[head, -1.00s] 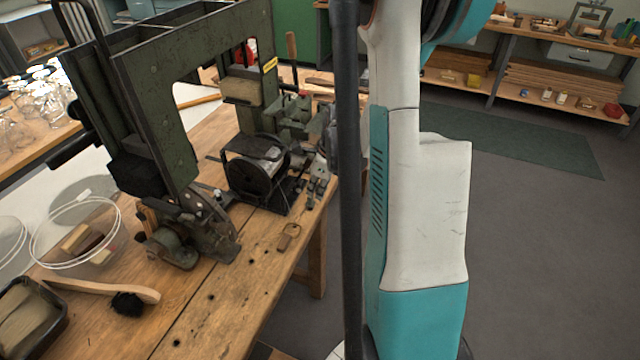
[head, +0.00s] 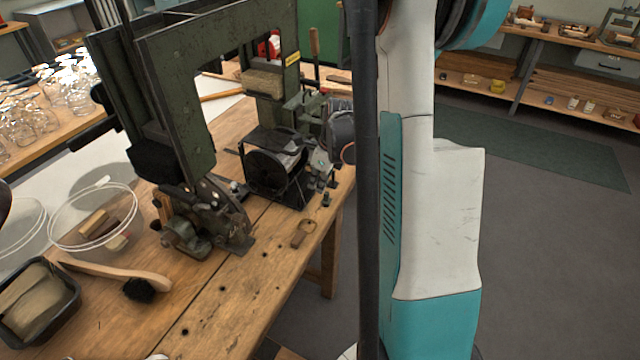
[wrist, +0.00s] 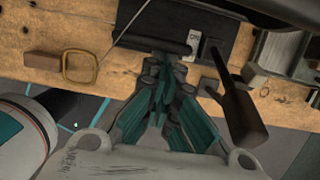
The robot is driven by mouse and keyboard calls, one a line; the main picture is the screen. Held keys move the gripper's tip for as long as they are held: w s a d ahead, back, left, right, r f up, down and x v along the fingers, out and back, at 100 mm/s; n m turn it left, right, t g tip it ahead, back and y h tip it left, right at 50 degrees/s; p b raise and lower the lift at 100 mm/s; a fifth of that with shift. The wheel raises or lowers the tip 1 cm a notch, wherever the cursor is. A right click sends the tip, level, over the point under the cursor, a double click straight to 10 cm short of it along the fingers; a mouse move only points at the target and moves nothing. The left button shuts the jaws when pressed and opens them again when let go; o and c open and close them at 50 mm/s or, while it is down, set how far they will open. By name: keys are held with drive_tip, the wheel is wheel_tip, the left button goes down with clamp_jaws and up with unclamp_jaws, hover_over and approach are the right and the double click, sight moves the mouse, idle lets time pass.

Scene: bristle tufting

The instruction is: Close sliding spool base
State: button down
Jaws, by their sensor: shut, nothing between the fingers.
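The black spool (head: 268,172) stands in its dark frame near the right edge of the workbench, on a black base plate (head: 297,193). In the wrist view, a dark plate with a raised bar (wrist: 150,44), probably part of the spool base, lies just beyond my fingertips. My gripper (wrist: 163,82) is shut and empty, its fingers close to the bar; I cannot tell whether they touch it. In the head view my wrist shows beside the spool's right side, partly behind a black post, and the fingertips are hard to make out.
A green metal press frame (head: 170,90) stands left of the spool. A brush (head: 138,289), a clear bowl (head: 95,245) and a black tray (head: 70,290) stand left. A dark wooden handle (wrist: 240,115) is close right of my fingers.

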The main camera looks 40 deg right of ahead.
drive_tip(key=w+a, duration=0.2)
drive_tip(key=w, duration=0.3)
drive_tip(key=w+a, duration=0.2)
drive_tip(key=w, duration=0.4)
drive_tip(key=w+a, duration=0.3)
drive_tip(key=w, duration=0.3)
drive_tip(key=shift+w+a+p, duration=0.1)
drive_tip(key=shift+w+p, duration=0.1)
drive_tip(key=shift+p, duration=0.2)
